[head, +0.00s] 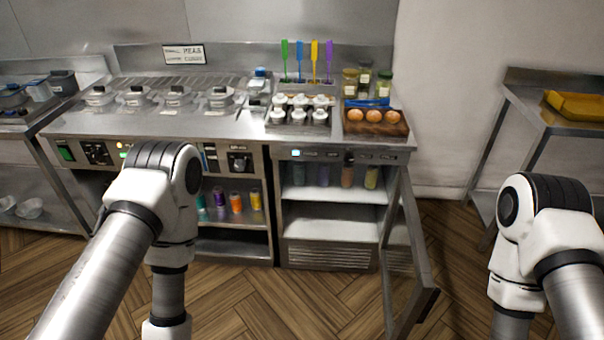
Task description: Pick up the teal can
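A teal can (201,207) stands on the open shelf under the counter, at the left end of a short row of coloured cans. My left forearm passes just to its left in the picture and may cover part of that shelf. Neither gripper is in view. Both arms bend downward and run out of the bottom of the picture.
Purple (219,199), orange (236,203) and yellow-orange (254,201) cans stand beside it. To the right, a lit cabinet holds several dim coloured containers (347,177); its door (413,250) swings out over the wooden floor. A steel table (520,100) stands at far right.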

